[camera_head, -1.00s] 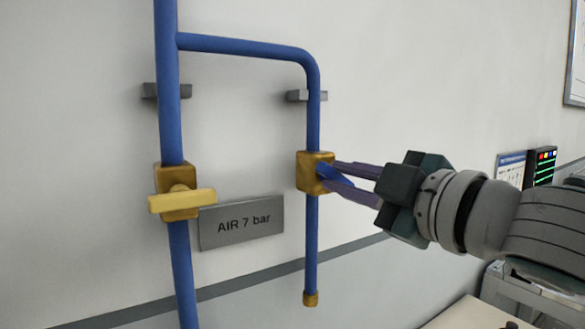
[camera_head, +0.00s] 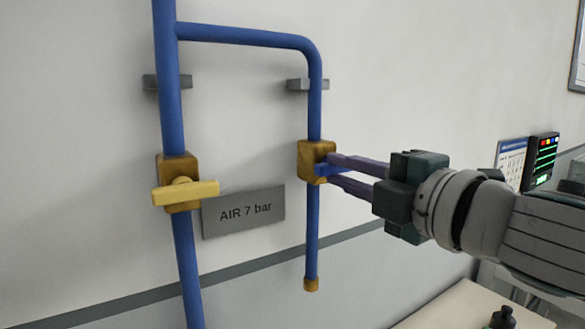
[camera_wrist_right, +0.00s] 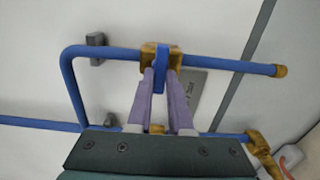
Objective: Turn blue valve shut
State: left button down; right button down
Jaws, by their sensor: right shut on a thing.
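The blue valve's handle (camera_head: 325,170) sits on a brass body (camera_head: 310,150) on the right, thinner blue pipe. In the head view the handle sticks out toward the right, between the finger ends. My right gripper (camera_head: 331,169) comes from the right and is shut on the blue handle. In the right wrist view, the blue handle (camera_wrist_right: 161,68) lies between the two purple fingers of the gripper (camera_wrist_right: 161,80), in front of the brass body. Part of the handle is hidden by the fingers. My left gripper is in neither view.
A yellow-handled valve (camera_head: 184,193) sits on the thicker left pipe (camera_head: 167,90). A sign reading "AIR 7 bar" (camera_head: 244,213) is between the pipes. Grey brackets (camera_head: 308,85) hold the pipes to the wall. A pale table (camera_head: 460,308) with a dark object (camera_head: 502,318) is at lower right.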

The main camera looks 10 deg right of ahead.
dwell(0.4)
jog(key=c, duration=0.8)
grip_release()
jog(key=shift+b+v, duration=1.55)
jog(key=shift+v, duration=3.4)
